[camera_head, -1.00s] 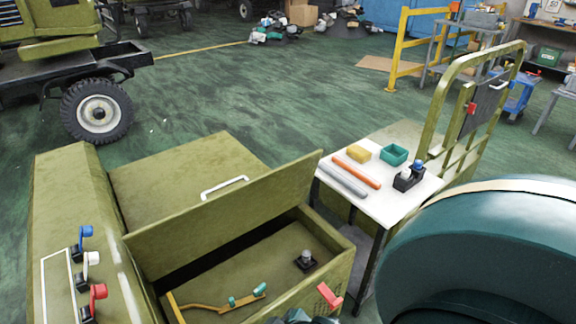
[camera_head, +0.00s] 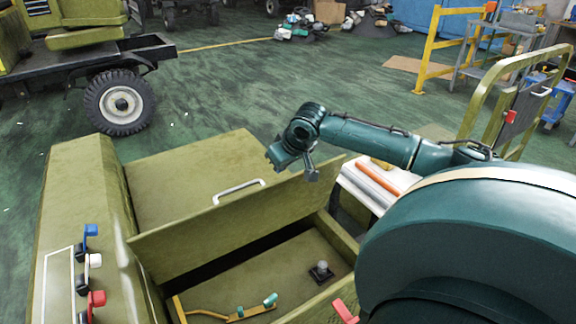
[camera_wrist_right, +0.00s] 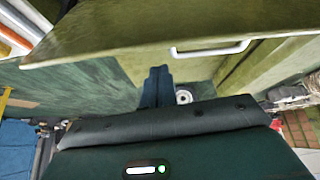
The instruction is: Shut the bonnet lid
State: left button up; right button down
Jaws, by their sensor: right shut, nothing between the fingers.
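The bonnet lid (camera_head: 235,231) is an olive panel standing tilted open over an engine bay (camera_head: 262,280) in the head view. A white handle (camera_head: 238,190) shows at its far side; the lid (camera_wrist_right: 110,28) and handle (camera_wrist_right: 212,48) also show in the right wrist view. My right gripper (camera_head: 312,170) hangs just behind the lid's upper right part, fingers pointing down. In the wrist view its fingers (camera_wrist_right: 157,85) are together and empty, close to the lid's outer side. I cannot tell whether they touch it. My left gripper is out of view.
Blue, white and red switches (camera_head: 95,262) stand on the left panel. An olive rail frame (camera_head: 483,100) rises at the right.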

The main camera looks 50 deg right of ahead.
aim_at(288, 176)
jog(key=d+r+m, duration=0.1)
jog(key=d+r, duration=0.3)
jog(key=shift+h, duration=0.3)
jog(key=x, duration=0.6)
jog(key=s+p+x, duration=0.1)
jog(key=x, duration=0.2)
jog(key=shift+w+f, duration=0.15)
jog(key=shift+f, duration=0.35)
jog(key=shift+s+a+f, duration=0.1)
jog(key=shift+s, duration=0.25)
jog(key=shift+s+a+f, duration=0.15)
jog(key=shift+s, duration=0.25)
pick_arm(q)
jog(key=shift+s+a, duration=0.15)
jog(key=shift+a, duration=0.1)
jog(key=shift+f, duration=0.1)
pick_arm(e)
jog(key=shift+f, duration=0.1)
